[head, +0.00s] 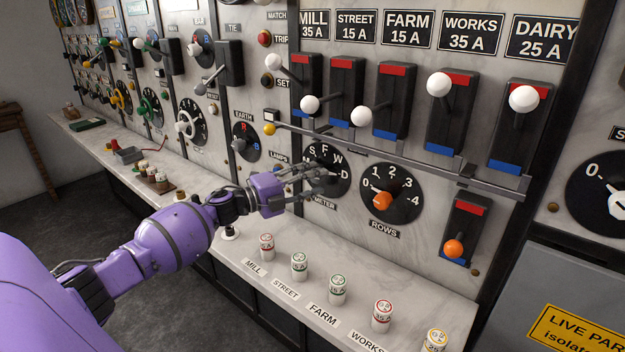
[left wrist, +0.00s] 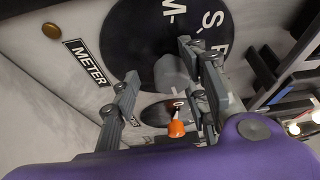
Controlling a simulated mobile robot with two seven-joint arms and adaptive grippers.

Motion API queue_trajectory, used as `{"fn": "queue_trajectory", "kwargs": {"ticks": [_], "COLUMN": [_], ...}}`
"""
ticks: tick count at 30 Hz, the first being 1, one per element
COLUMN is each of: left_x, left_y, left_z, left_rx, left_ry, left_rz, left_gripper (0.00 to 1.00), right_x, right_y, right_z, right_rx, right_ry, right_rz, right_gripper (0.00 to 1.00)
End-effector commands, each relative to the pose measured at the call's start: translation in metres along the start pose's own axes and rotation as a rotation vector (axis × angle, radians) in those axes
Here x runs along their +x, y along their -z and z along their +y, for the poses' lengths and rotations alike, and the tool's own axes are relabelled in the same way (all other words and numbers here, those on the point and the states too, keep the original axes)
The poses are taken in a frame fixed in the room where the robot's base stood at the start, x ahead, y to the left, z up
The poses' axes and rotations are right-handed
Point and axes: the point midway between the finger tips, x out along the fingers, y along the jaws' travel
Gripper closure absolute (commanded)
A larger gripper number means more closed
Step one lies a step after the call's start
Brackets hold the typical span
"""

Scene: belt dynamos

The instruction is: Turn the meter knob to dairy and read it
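The meter dial (head: 322,153) is a black disc lettered S, F, W, D on the marble panel, above the METER label (head: 324,202). My left gripper (head: 318,178) is in front of its lower part and hides most of its knob. In the left wrist view the dial (left wrist: 140,32) shows M and S near the top. A grey knob (left wrist: 170,72) shows between the fingers of my left gripper (left wrist: 160,64), which stand apart. I cannot tell whether they touch it, or where its pointer stands. My right gripper is not in view.
The rows dial (head: 391,190) with its orange knob is just right of the gripper. A grey rail (head: 400,158) runs above, below several white-knobbed switches. Several labelled fuses stand on the ledge (head: 240,258) below. A LIVE PART sign (head: 580,335) is at lower right.

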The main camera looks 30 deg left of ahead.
Motion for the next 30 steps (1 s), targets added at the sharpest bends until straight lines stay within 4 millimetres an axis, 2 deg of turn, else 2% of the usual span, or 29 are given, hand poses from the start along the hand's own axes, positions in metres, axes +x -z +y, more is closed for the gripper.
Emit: {"fn": "queue_trajectory", "kwargs": {"ticks": [14,17,30], "left_x": [-0.004,-0.015,-0.102], "left_y": [-0.001,-0.001,0.0], "left_z": [-0.005,-0.003,-0.002], "left_rx": [0.001,0.0,0.0], "left_ry": [0.006,0.004,0.002], "left_rz": [-0.001,-0.001,-0.001], "left_gripper": [0.61,0.61,0.61], "right_x": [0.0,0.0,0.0], "right_y": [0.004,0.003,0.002], "right_z": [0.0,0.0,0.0], "right_rx": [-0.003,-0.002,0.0], "right_ry": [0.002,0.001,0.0], "right_rz": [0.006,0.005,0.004], "right_gripper": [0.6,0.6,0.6]}}
